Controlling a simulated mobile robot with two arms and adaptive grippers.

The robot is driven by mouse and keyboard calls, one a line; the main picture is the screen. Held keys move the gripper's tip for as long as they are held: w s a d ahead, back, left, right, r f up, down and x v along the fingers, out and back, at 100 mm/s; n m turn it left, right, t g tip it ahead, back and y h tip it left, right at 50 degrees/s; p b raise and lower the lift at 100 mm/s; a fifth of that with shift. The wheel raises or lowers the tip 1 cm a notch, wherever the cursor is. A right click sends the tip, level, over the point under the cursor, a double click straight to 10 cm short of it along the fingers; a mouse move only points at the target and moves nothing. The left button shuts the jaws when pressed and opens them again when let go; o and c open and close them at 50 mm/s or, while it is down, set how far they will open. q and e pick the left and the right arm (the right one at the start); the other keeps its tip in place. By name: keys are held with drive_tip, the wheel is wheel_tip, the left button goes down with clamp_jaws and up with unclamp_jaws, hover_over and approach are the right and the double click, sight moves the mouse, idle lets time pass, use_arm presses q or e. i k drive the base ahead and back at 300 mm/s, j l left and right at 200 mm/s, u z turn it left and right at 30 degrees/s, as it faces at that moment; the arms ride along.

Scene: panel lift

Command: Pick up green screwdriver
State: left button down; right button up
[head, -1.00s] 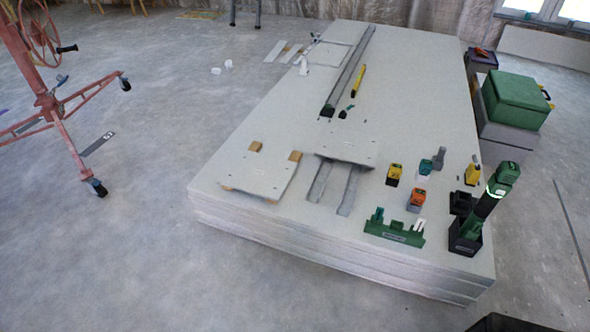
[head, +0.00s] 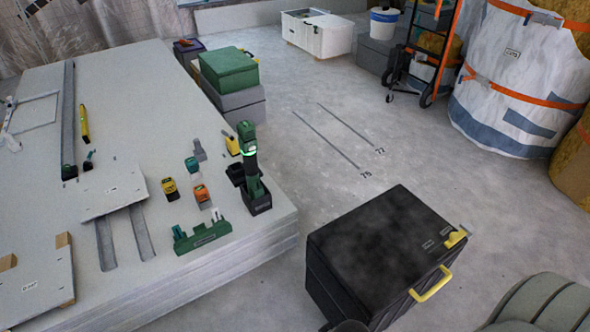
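The green screwdriver (head: 248,152), a green and black power tool with a light band around it, stands upright at the right edge of the panel stack. Its lower end is in a black holder (head: 258,203), which hides part of it. Neither of my grippers shows in the head view, so nothing is seen touching the tool.
The panel stack (head: 150,95) also bears a green rack (head: 203,237), a yellow battery-like block (head: 170,189) and an orange one (head: 201,194). A black case (head: 375,245) with a yellow handle stands on the floor. Open floor lies between case and stack.

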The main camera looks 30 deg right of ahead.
sight(250, 157)
drive_tip(key=i+j+z, duration=0.15)
drive_tip(key=i, duration=0.3)
drive_tip(key=i+j+z, duration=0.15)
drive_tip(key=i, duration=0.25)
drive_tip(key=i+j+z, duration=0.15)
drive_tip(key=i, duration=0.3)
